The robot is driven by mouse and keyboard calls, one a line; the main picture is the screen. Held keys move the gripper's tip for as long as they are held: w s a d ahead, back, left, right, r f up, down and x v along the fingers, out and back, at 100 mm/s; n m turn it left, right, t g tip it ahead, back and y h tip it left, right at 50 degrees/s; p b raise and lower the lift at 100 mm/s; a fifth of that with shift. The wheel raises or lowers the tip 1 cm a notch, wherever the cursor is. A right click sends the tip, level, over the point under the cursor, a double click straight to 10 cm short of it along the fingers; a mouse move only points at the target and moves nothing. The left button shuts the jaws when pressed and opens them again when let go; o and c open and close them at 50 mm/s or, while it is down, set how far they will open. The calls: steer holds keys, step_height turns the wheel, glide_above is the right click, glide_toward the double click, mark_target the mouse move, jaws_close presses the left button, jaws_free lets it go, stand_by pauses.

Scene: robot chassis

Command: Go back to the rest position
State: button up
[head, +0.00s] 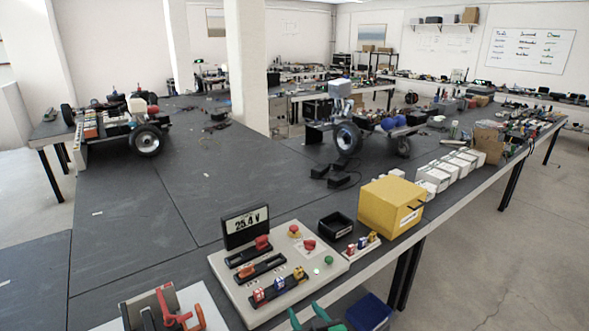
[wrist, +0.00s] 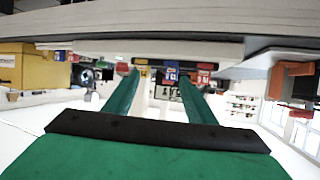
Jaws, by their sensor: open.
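My gripper (head: 308,317) shows at the bottom edge of the head view, its green fingers in front of the light panel (head: 235,297). In the wrist view my gripper (wrist: 159,82) has its two green fingers well apart, with nothing held between them. The panel carries a display reading 25.4 V (head: 246,219), red knobs and a row of coloured blocks (head: 278,287). Red, blue and yellow blocks (wrist: 171,72) show beyond the fingertips in the wrist view. Most of my arm is out of view.
A yellow box (head: 385,207) and an open black bin (head: 335,224) stand by the panel. A blue bin (head: 369,312) is beside my gripper. Wheeled chassis stand farther back on the dark table (head: 200,190). Floor is clear at right.

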steer(key=s+a+f+m+h, duration=0.1)
steer(key=s+f, duration=0.3)
steer(key=s, duration=0.4)
steer(key=s+a+f+m+t+h, duration=0.1)
steer(key=s+f+m+h, duration=0.15)
steer(key=s, duration=0.55)
steer(key=s+a+f+m, duration=0.1)
steer(key=s+f, duration=0.4)
steer(key=s, duration=0.3)
steer(key=s+r, duration=0.5)
steer(key=s, duration=0.6)
steer(key=s+r+n+t, duration=0.1)
steer(key=s+r, duration=0.4)
steer(key=s, duration=0.7)
steer(key=shift+r+h, duration=0.2)
steer(key=shift+h, duration=0.15)
